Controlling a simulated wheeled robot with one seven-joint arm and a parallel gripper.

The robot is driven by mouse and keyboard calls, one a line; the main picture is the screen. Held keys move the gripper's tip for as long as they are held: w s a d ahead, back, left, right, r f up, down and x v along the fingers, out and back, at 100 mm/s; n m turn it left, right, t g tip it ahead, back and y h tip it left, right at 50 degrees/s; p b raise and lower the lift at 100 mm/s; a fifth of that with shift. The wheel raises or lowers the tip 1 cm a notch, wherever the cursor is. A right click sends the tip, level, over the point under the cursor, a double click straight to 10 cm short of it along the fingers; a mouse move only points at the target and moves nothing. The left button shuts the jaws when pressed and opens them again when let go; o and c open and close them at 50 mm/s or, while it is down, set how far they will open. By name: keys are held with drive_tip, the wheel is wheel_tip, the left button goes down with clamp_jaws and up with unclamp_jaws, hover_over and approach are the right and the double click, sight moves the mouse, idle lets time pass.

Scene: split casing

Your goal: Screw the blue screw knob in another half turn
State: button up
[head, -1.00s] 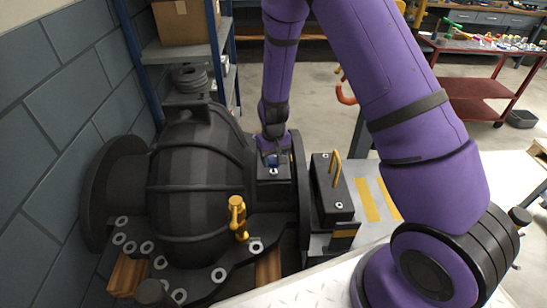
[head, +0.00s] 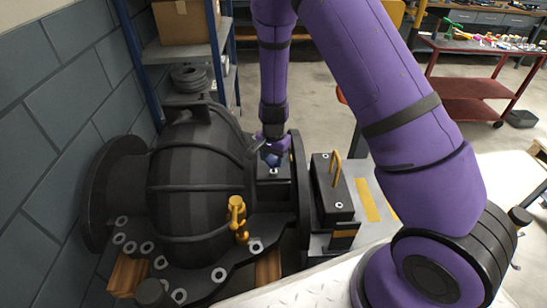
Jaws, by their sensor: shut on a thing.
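The blue screw knob (head: 272,160) sits on top of the dark block on the right side of the black casing (head: 190,180). Only a small part of the knob shows. My gripper (head: 272,153) points down at it from above, at the end of my purple arm, and is shut on the knob. The fingers are small and partly hidden in this view. The knob's turn angle cannot be read.
A yellow fitting (head: 237,218) stands on the casing's front flange. A black block with a yellow handle (head: 336,170) is right of the casing. A shelf with a cardboard box (head: 184,20) stands behind. A red cart (head: 480,85) is at the back right.

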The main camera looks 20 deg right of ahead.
sight(273, 159)
drive_tip(key=shift+m, duration=1.1)
drive_tip(key=o, duration=0.9)
drive_tip(key=shift+r, duration=0.1)
wheel_tip(273, 159, up, 11)
drive_tip(key=shift+f, duration=0.15)
